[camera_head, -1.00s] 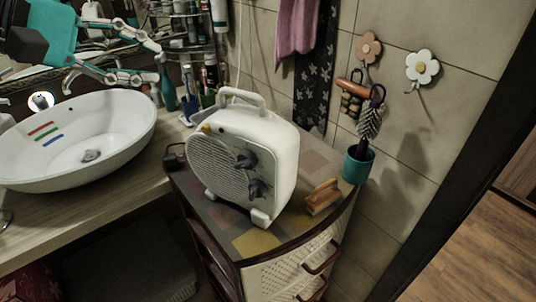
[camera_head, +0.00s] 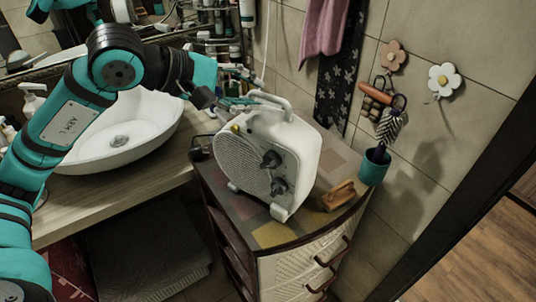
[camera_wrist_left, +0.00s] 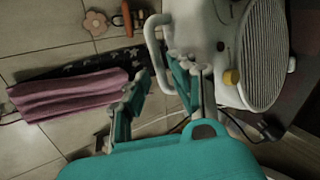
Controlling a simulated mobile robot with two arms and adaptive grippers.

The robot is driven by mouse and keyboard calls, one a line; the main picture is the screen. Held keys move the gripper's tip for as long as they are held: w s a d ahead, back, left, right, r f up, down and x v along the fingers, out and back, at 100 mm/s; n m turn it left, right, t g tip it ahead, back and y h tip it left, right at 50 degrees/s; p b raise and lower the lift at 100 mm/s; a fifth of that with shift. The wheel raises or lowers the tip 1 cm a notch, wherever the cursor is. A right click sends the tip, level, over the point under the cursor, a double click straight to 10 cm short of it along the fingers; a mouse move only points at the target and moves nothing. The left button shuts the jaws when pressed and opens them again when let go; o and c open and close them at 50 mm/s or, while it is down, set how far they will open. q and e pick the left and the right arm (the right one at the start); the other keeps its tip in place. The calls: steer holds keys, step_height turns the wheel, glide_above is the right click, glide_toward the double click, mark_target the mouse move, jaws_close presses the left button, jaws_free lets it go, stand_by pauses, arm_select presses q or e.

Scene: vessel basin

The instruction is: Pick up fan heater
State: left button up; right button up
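The white fan heater (camera_head: 298,148) stands upright on the small cabinet, its round grille and two dark knobs facing front-left. Its handle (camera_head: 268,101) arches over the top. My left gripper (camera_head: 240,85) is just behind and left of the handle, partly hidden by my arm and the heater. In the left wrist view the heater (camera_wrist_left: 200,25) is at the top right, and the handle (camera_wrist_left: 153,45) lies just ahead of the spread fingers. The left gripper (camera_wrist_left: 158,75) is open and empty; contact with the handle cannot be told. My right gripper is not in view.
The cabinet top (camera_head: 272,235) also bears a wooden brush (camera_head: 337,196) and a teal cup (camera_head: 374,167) with a tool. A white basin (camera_head: 130,130) stands left on the counter. Bottles crowd the shelf behind. A pink towel (camera_head: 322,25) hangs on the tiled wall.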

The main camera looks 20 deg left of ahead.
mark_target(261, 95)
arm_select(q)
steer(key=shift+p+x, duration=0.3)
steer(key=shift+x, duration=1.25)
steer(key=shift+c, duration=0.4)
jaws_close()
steer(key=shift+r, duration=0.15)
